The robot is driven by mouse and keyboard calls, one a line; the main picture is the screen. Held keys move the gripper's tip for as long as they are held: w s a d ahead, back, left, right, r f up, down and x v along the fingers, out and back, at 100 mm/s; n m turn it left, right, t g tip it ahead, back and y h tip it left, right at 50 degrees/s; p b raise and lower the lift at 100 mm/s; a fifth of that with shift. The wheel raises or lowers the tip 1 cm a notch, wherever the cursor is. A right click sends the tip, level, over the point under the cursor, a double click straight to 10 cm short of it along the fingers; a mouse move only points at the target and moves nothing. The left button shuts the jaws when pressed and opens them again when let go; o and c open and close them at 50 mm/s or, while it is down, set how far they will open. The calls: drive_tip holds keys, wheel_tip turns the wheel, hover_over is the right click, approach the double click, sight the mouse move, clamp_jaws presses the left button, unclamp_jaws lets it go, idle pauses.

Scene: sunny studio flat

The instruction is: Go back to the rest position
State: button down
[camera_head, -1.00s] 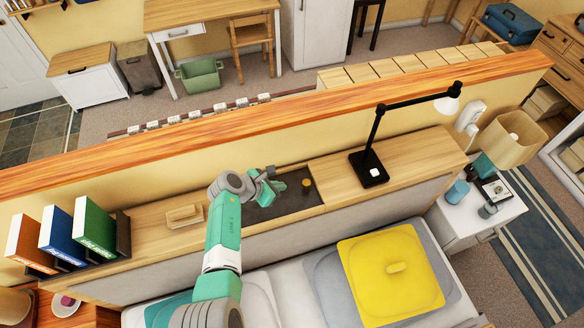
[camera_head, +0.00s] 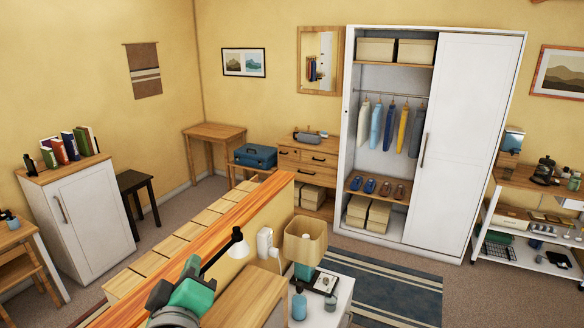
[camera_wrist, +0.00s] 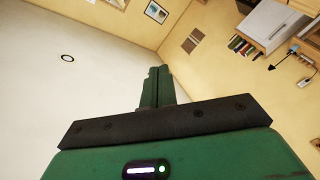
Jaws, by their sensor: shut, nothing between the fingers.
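My gripper (camera_wrist: 157,86) shows in the wrist view with its two green fingers together and nothing between them. It points up into the room, with the pale ceiling (camera_wrist: 60,100) on the left and the yellow wall (camera_wrist: 215,75) on the right of that picture. In the head view, a green and dark grey part of my arm stands at the bottom left of centre, in front of the wood-topped partition (camera_head: 228,222). I cannot make out the fingertips in that view.
A beige-shaded table lamp (camera_head: 305,242) stands on a white bedside table (camera_head: 338,306) to the right. A white wardrobe (camera_head: 468,150) is at the back.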

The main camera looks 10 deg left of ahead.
drive_tip(key=s+d+r+m+t+h, duration=0.3)
drive_tip(key=s+d+r+m+t, duration=0.4)
drive_tip(key=s+d+r+m, duration=0.5)
drive_tip(key=s+d+r, duration=0.6)
drive_tip(key=d+r, duration=0.3)
drive_tip(key=r, duration=0.1)
drive_tip(key=shift+d+t+h, duration=0.2)
drive_tip(key=shift+t+h, duration=0.1)
drive_tip(key=shift+t, duration=0.1)
